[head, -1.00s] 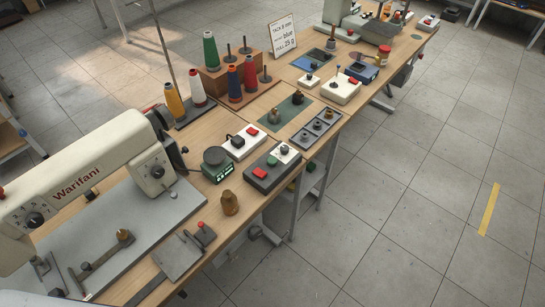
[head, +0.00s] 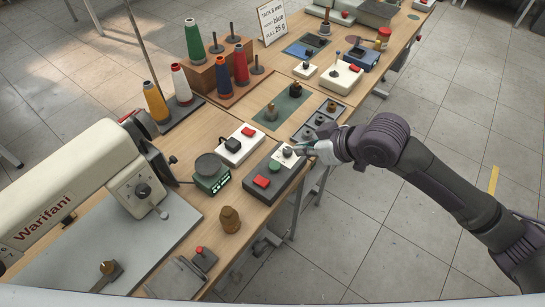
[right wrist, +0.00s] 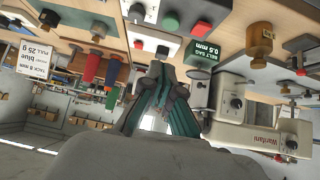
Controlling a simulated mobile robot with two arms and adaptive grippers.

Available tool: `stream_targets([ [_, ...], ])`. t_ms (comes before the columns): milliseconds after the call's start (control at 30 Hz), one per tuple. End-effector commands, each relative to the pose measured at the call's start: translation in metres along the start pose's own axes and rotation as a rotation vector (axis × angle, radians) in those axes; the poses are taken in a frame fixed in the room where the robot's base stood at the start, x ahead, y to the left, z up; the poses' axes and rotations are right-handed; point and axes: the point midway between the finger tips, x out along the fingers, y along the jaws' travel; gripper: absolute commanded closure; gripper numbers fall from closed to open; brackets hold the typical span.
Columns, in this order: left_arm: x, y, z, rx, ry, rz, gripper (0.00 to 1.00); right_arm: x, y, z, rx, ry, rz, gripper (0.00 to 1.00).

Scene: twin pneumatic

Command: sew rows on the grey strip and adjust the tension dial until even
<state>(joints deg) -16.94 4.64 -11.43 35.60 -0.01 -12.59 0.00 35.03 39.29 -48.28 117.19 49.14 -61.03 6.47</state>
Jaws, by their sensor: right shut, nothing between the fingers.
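The white sewing machine marked Warifani (head: 60,195) stands at the left, with a dark round dial (head: 142,190) on its end face. It also shows upside down in the right wrist view (right wrist: 262,137). A flat grey piece (head: 172,280) lies near the table's front edge; I cannot tell if it is the grey strip. My right gripper (head: 303,149) is shut and empty, its tips close to a knob on a white panel (head: 284,154) of a dark control box; I cannot tell if they touch. In the right wrist view its dark green fingers (right wrist: 160,80) are together. My left gripper is out of view.
The control box (head: 262,196) has red and green buttons. Beside it are a white switch box (head: 238,147), a readout unit (head: 211,178) and a brown weight (head: 230,220). Thread cones (head: 156,102) stand behind. The floor at right is clear around my arm.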

Motion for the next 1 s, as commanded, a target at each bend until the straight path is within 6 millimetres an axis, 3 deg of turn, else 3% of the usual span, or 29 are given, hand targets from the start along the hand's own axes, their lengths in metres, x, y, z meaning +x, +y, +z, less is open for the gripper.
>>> stream_targets([
  [167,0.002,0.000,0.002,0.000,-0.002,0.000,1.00,-0.013,-0.017,-0.002,-0.045,-0.017,-0.029,1.00],
  [567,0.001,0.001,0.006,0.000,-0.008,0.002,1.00,-0.009,-0.017,-0.003,-0.044,-0.015,-0.030,1.00],
  [767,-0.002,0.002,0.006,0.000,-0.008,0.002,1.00,0.018,-0.018,-0.003,-0.042,-0.016,-0.031,1.00],
  [1000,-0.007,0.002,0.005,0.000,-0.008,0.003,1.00,0.071,-0.019,-0.003,-0.042,-0.016,-0.030,1.00],
])
